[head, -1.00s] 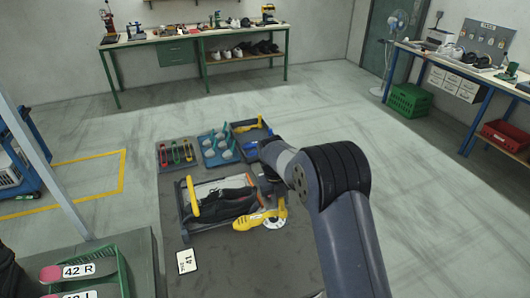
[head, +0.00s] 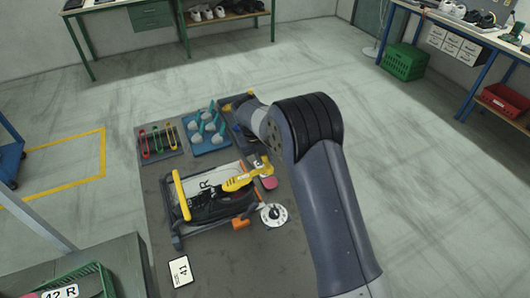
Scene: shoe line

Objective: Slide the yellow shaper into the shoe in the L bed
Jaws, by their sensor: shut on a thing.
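The yellow shaper (head: 238,182) is in the air or resting over the rack, its narrow end pointing left over a black shoe (head: 215,207). My gripper (head: 262,164) is mostly hidden by my own arm; it is at the shaper's right end and shut on it. The shoe lies in a framed rack (head: 178,225) with a yellow bar at its left. The letter R shows on the rack's white plate; I cannot see an L mark. Whether the shaper touches the shoe or enters it is too small to tell.
A white dial (head: 273,215), an orange piece (head: 241,224) and a pink piece (head: 269,183) are at the rack's right. Behind are a tray of coloured tools (head: 160,140) and a blue tray (head: 206,133). A 41 card (head: 180,271) lies on the clear mat in front.

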